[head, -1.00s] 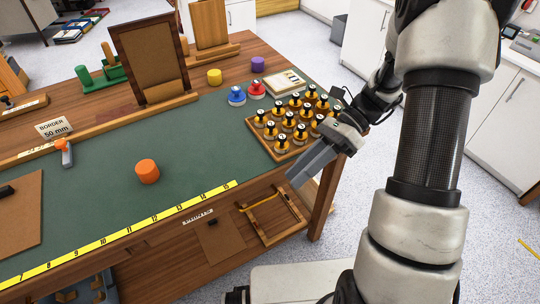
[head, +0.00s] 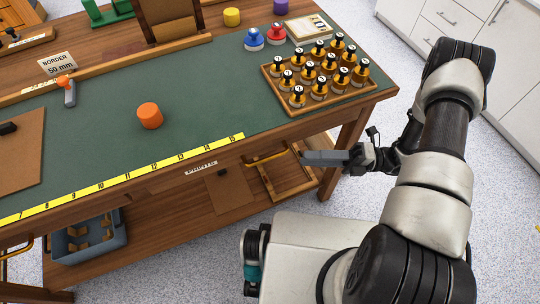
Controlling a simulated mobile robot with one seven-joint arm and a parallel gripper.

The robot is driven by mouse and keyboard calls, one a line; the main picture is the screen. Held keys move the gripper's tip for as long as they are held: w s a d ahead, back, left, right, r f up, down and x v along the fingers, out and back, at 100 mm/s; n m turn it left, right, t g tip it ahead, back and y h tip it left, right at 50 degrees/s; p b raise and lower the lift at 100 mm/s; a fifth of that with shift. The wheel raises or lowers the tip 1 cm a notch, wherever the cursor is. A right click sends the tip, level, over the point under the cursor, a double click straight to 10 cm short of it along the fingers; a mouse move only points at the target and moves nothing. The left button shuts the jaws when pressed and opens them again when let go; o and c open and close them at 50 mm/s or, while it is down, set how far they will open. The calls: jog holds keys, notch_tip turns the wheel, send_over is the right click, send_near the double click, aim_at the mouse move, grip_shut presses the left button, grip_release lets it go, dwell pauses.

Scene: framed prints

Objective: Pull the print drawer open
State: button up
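The workbench front (head: 150,184) runs below the yellow ruler strip, with a small white label (head: 201,167) whose text I cannot read surely. The print drawer's front seems to lie along this edge, seen steeply from above, with no open gap visible. A brass bar handle (head: 266,158) juts out to the right of the label. My gripper (head: 304,158) is beside the bench's front edge, pointing left, just right of the handle and apparently apart from it. Its fingers overlap in this view, so their opening is hidden.
A tray of knobbed pieces (head: 268,78) sits on the bench's right end above my gripper. A wooden frame (head: 285,182) and brown board (head: 229,190) are below the bench edge. A bench leg (head: 345,150) stands close by. A blue-grey crate (head: 90,240) is lower left.

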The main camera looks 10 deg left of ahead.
aim_at(269, 157)
jog(key=a, duration=0.4)
jog(key=s+a, duration=0.1)
jog(key=a, duration=0.3)
jog(key=s+a+r, duration=0.1)
jog(key=a, duration=0.3)
grip_shut()
